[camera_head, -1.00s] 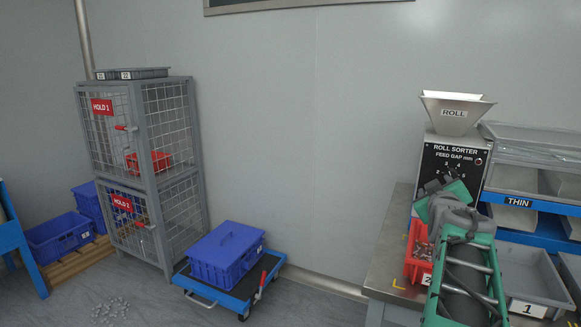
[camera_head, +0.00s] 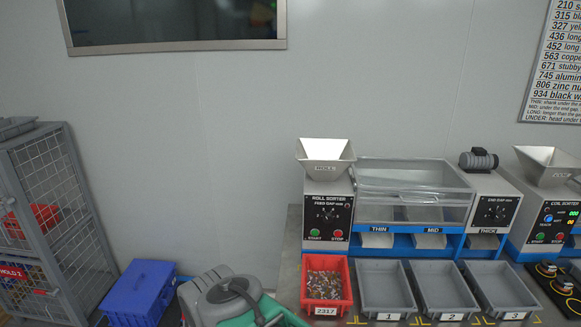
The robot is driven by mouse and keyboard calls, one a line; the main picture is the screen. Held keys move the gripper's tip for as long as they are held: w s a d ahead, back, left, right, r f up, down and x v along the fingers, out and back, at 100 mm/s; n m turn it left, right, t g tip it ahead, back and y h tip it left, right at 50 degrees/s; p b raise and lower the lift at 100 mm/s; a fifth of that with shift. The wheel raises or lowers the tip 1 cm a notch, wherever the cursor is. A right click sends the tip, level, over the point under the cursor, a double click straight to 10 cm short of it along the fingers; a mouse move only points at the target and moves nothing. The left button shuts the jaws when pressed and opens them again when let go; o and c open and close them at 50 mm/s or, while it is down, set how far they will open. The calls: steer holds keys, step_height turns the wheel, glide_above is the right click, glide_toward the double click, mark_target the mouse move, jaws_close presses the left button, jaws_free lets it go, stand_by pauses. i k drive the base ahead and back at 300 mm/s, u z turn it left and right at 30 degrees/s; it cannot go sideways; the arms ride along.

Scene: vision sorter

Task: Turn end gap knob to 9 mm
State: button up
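The end gap knob (camera_head: 495,212) is a small dark dial on a black panel, on the grey end box (camera_head: 510,190) at the right end of the roll sorter. Its setting is too small to read. The feed gap knob (camera_head: 329,214) is on the sorter's left panel, above a green START button and a red STOP button.
A red bin (camera_head: 350,296) of small parts, labelled 2317, and grey bins 1 (camera_head: 364,302), 2 (camera_head: 426,299) and 3 (camera_head: 530,298) stand before the sorter. A blue crate (camera_head: 137,294) and wire cage (camera_head: 63,200) are left.

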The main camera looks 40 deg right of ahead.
mark_target(496, 215)
steer(key=z, duration=2.25)
steer(key=k, duration=1.05)
steer(key=z, duration=0.5)
steer(key=i, duration=1.5)
steer(key=u, duration=0.95)
steer(key=i, duration=0.25)
steer(key=u, duration=0.25)
